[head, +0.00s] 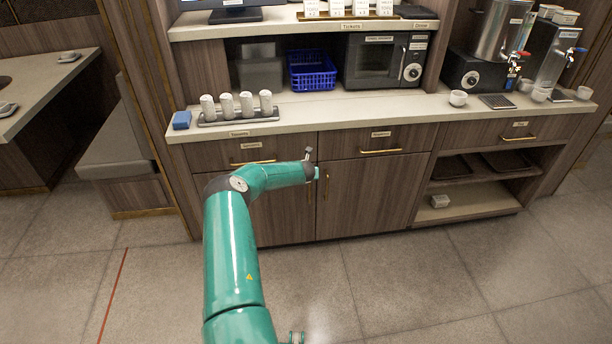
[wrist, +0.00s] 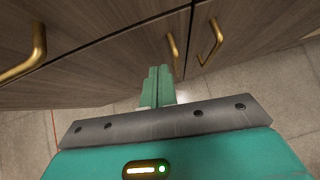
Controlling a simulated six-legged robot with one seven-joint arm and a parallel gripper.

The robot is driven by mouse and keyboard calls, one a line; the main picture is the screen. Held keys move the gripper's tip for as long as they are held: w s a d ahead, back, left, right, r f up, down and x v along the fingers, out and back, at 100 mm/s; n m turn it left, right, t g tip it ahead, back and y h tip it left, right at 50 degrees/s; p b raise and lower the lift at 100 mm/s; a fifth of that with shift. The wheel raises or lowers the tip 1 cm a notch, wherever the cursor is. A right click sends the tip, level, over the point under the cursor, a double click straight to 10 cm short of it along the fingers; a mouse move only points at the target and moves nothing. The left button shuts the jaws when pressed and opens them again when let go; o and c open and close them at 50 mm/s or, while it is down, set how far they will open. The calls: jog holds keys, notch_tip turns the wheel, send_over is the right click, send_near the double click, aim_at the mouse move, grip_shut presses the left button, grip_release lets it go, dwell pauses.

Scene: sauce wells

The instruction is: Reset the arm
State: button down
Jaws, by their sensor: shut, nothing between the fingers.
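My gripper (wrist: 158,72) shows in the wrist view with its two green fingers pressed together and nothing between them. It points at the lower cabinet doors, with floor visible below and beside it. In the head view my green arm rises from the bottom, bends at the elbow and reaches right, and its end is in front of the cabinet (head: 372,205). The fingers are hard to make out there. Brass door handles (wrist: 211,42) lie beyond the fingertips in the wrist view. I cannot tell the exact gap to the doors.
A bench (head: 122,150) stands at left. The floor (head: 400,285) in front is clear.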

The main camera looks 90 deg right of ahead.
jog(key=shift+v, duration=2.95)
jog(key=w+a+r+m+h, duration=0.25)
jog(key=w+r+m, duration=0.55)
jog(key=w+r, duration=0.9)
jog(key=w+a+r+m+t+y, duration=0.15)
jog(key=w+a+r+m, duration=0.35)
jog(key=w+a, duration=0.55)
jog(key=w+a+r+m+t+y, duration=0.1)
jog(key=w+a+r+m+t, duration=0.1)
jog(key=w+a+r, duration=0.65)
jog(key=w+a+r+m+t+y, duration=0.1)
jog(key=w+a+r+y, duration=0.1)
jog(key=a, duration=0.9)
jog(key=w+a+r+m+y, duration=0.1)
jog(key=w+a+r, duration=0.1)
jog(key=a, duration=0.9)
jog(key=w+a+r+m+t+y, duration=0.1)
jog(key=a+r+y, duration=0.1)
jog(key=a, duration=0.9)
jog(key=s+a+y, duration=0.2)
jog(key=s+a, duration=0.3)
jog(key=a, duration=0.6)
jog(key=s+a+y, duration=0.2)
jog(key=s+a, duration=0.4)
jog(key=a, duration=0.5)
jog(key=shift+s+a+r+m, duration=0.15)
jog(key=shift+a+r+m, duration=0.05)
jog(key=shift+r+m, duration=0.2)
